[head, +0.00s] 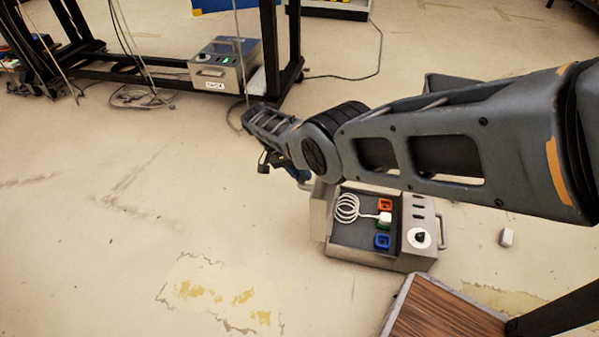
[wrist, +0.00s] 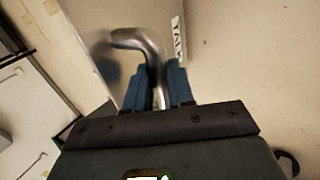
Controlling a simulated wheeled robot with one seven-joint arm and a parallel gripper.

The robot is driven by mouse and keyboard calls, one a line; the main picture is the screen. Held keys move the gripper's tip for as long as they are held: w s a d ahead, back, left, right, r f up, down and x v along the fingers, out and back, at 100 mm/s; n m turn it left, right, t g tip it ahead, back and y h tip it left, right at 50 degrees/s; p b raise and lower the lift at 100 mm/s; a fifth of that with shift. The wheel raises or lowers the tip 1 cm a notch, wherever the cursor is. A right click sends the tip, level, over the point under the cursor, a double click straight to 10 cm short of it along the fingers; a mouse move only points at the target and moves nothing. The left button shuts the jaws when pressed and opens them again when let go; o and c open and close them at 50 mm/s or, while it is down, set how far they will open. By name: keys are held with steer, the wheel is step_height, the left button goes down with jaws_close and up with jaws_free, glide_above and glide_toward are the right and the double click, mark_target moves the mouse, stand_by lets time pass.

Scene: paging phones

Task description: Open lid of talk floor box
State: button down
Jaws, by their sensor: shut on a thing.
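The talk floor box (head: 365,258) is a grey metal case on the floor, right of centre in the head view. Its lid (head: 320,212) stands raised along the left side, and the dark inside shows. In the wrist view the lid (wrist: 150,17) carries a white label reading "TALK", partly cut off. A bent metal handle (wrist: 132,38) sticks out from it. My gripper (wrist: 163,75), with blue fingers, is shut on this handle. In the head view the gripper (head: 298,176) is at the lid's top, partly hidden by my arm.
Inside the box are a coiled white cord (head: 346,208) and orange (head: 384,204) and blue (head: 382,241) sockets. A wood-topped piece (head: 440,310) stands close in front. A small white block (head: 506,238) lies right. Another metal box (head: 222,68) sits by a black rack. The left floor is clear.

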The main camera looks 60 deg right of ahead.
steer(key=shift+a+f, duration=0.2)
steer(key=shift+f, duration=0.1)
steer(key=c, duration=1)
jaws_free()
steer(key=shift+r, duration=0.1)
steer(key=shift+o, duration=0.2)
steer(key=shift+d+r, duration=0.1)
steer(key=shift+w+r, duration=0.1)
steer(key=p+v, duration=0.1)
steer(key=v, duration=0.6)
steer(key=shift+r+p, duration=0.2)
steer(key=shift+p, duration=0.15)
steer(key=shift+w, duration=0.1)
